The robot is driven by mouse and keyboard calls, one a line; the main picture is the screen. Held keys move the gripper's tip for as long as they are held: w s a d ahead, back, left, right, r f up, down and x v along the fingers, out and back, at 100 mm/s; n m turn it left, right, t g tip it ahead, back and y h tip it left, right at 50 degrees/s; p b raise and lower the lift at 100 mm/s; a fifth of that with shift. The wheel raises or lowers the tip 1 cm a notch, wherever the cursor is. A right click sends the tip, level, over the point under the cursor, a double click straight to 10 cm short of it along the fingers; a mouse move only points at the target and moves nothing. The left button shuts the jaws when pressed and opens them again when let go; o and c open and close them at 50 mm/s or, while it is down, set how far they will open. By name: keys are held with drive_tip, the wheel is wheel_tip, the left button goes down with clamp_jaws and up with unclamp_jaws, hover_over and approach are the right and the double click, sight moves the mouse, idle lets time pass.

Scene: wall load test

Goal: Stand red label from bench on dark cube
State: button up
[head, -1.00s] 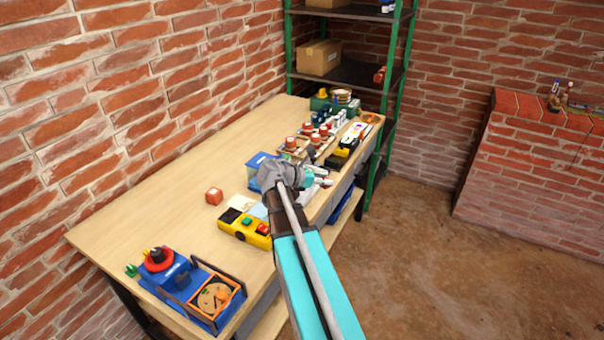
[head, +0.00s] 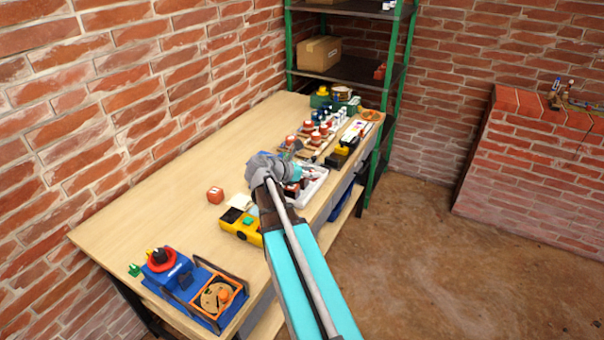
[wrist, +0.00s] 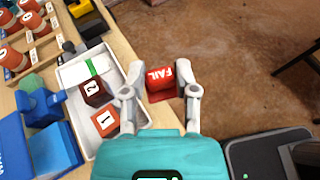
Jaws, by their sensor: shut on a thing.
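The red label (wrist: 161,80) with white FAIL lettering is held between the fingertips of my gripper (wrist: 162,90) in the wrist view. The gripper is shut on it, and brown floor shows beyond it. The dark cube (wrist: 93,93), marked 2, sits in a white tray (wrist: 133,76) to the left of the gripper. The label is apart from the cube in the picture. In the head view my gripper's grey body (head: 268,170) is over the right side of the bench (head: 130,225); its fingertips and the label cannot be made out clearly there.
An orange-red cube (wrist: 105,121) marked 1 and a white-and-green block (wrist: 91,67) share the tray. A blue box (wrist: 52,148) stands beside it. The bench's back left is clear.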

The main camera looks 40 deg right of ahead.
drive_tip(key=shift+w+a+r+n+t+p, duration=0.5)
drive_tip(key=shift+w+a+r, duration=0.25)
drive_tip(key=shift+a, duration=0.25)
drive_tip(key=shift+w+a+r+n+t+p, duration=0.4)
drive_tip(key=shift+w+a+r+t+p, duration=0.2)
drive_tip(key=shift+a+r, duration=0.3)
drive_tip(key=shift+a, duration=0.1)
